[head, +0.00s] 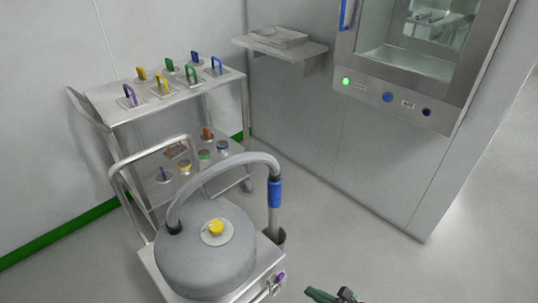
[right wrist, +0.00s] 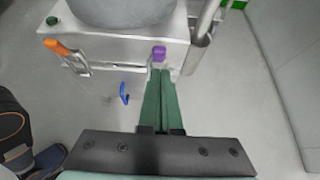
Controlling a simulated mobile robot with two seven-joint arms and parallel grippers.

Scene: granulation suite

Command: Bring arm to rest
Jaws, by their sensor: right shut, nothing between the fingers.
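My right gripper (head: 312,293) shows at the bottom edge of the head view, just right of the steel cart's front corner. In the right wrist view its two green fingers (right wrist: 159,74) lie side by side, shut and empty. Their tips point toward a purple knob (right wrist: 159,53) on the cart's front; I cannot tell how wide the gap is. The purple knob also shows in the head view (head: 280,278), to the left of the gripper. My left gripper is in neither view.
A grey round drum (head: 204,262) with a yellow knob (head: 216,226) and a blue-cuffed hose (head: 275,192) sits on the cart. A two-tier trolley (head: 113,112) with coloured handles stands behind. A cabinet (head: 380,150) stands at right. The floor (head: 400,265) right of the cart is clear.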

